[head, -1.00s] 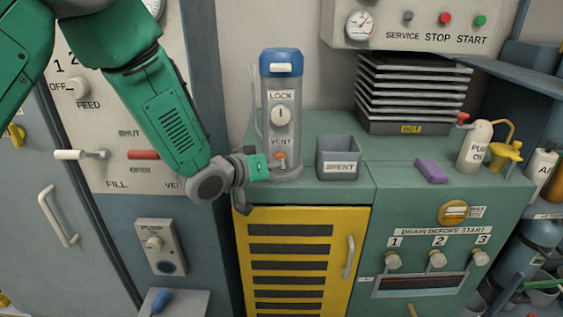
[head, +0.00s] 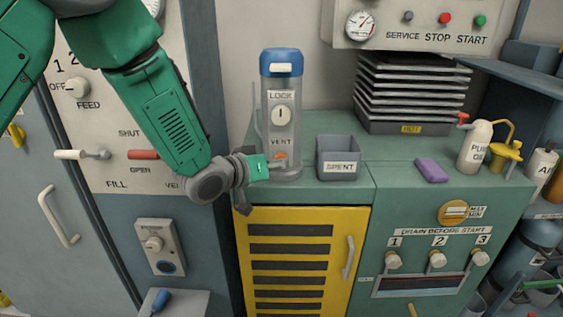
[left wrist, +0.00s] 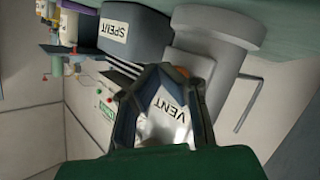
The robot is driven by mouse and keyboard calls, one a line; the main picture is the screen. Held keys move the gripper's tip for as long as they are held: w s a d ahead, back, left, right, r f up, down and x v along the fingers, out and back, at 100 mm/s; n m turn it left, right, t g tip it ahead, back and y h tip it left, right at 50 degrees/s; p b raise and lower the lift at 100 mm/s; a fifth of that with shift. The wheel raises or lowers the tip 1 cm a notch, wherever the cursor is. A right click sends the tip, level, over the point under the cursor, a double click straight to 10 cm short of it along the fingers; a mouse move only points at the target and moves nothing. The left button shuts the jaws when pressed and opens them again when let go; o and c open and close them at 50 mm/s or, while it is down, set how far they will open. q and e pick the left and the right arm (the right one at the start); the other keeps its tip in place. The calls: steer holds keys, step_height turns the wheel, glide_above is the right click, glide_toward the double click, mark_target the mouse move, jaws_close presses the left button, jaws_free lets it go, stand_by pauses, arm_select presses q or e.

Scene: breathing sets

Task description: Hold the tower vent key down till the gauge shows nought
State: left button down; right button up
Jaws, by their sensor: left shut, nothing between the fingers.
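The tower (head: 281,90) is a grey cylinder with a blue cap, standing upright on the green cabinet top. Its front carries a LOCK label, a round white dial (head: 281,115) with a short upright dark mark, and a VENT label. The small orange vent key (head: 281,155) sits below VENT. My left gripper (head: 283,163) is shut and empty, its tips at the tower's front by the key. In the left wrist view the fingers (left wrist: 165,72) partly hide the key (left wrist: 181,71); I cannot tell whether they touch or press it. The dial's scale is unreadable. My right gripper is not in view.
A grey open bin (head: 338,158) stands close right of the tower. A stack of dark trays (head: 410,92) stands behind, under a panel with another gauge (head: 361,24). Some cabinet top is clear.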

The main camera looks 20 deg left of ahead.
arm_select(q)
steer(key=shift+s+d, duration=0.2)
steer(key=shift+s, duration=0.7)
steer(key=s, duration=0.2)
steer(key=s+d, duration=0.1)
steer(key=s, duration=0.2)
steer(key=shift+d+p, duration=0.2)
steer(key=shift+p, duration=0.2)
